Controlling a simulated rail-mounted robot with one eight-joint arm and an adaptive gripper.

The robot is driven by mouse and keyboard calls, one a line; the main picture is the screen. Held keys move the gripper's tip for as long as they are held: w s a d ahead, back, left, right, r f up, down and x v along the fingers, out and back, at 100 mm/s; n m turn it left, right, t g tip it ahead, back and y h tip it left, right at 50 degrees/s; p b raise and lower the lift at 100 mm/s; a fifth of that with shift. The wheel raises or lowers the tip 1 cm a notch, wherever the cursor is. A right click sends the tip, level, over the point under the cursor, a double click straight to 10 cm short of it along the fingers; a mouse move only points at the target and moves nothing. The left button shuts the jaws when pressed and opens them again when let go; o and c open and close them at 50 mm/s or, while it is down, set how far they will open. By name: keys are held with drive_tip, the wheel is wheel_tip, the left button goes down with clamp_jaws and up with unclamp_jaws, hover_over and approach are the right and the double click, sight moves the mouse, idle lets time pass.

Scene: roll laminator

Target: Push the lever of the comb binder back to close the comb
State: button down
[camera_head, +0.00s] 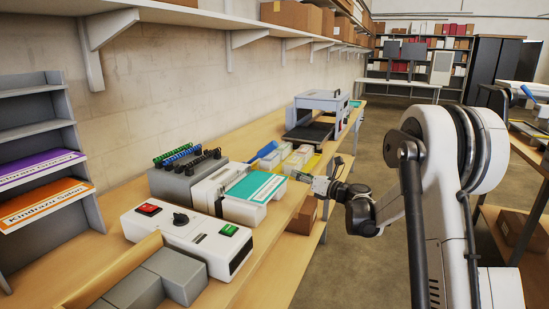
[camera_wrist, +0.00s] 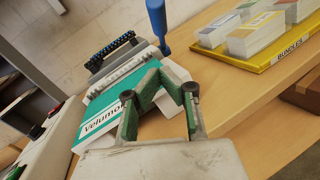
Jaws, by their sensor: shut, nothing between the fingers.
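The comb binder (camera_head: 208,189) is a pale machine on the bench, with a teal-covered booklet (camera_head: 256,186) lying at its front. In the wrist view the booklet (camera_wrist: 98,108) reads "Velumo" and the binder's white comb row (camera_wrist: 122,72) runs along its far edge. The lever's blue handle (camera_head: 262,152) sticks up at the binder's far end; it also shows in the wrist view (camera_wrist: 156,18), beyond my fingers. My gripper (camera_head: 298,176) is shut and empty, to the right of the booklet and apart from the handle. In the wrist view the fingertips (camera_wrist: 157,74) partly hide the binder's end.
A yellow tray (camera_wrist: 275,55) of card stacks stands beside the binder. Behind the binder is a grey holder (camera_head: 180,180) with coloured combs. A white control box (camera_head: 190,245) stands nearer, and a laminator (camera_head: 318,115) farther along. The bench's front strip (camera_wrist: 235,112) is bare.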

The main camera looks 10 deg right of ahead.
drive_tip(key=shift+w, duration=0.1)
idle(0.3)
approach(264, 156)
drive_tip(key=shift+w+a+f, duration=0.85)
drive_tip(key=shift+w+a, duration=0.2)
drive_tip(key=shift+a, duration=0.05)
drive_tip(key=shift+w+a+r, duration=0.15)
drive_tip(key=shift+w+r, duration=0.6)
drive_tip(key=shift+r, duration=0.2)
drive_tip(key=shift+w+a+r, duration=0.1)
drive_tip(key=shift+w+r, duration=0.2)
drive_tip(key=shift+w, duration=0.1)
drive_tip(key=shift+w+r, duration=0.1)
drive_tip(key=shift+r, duration=0.05)
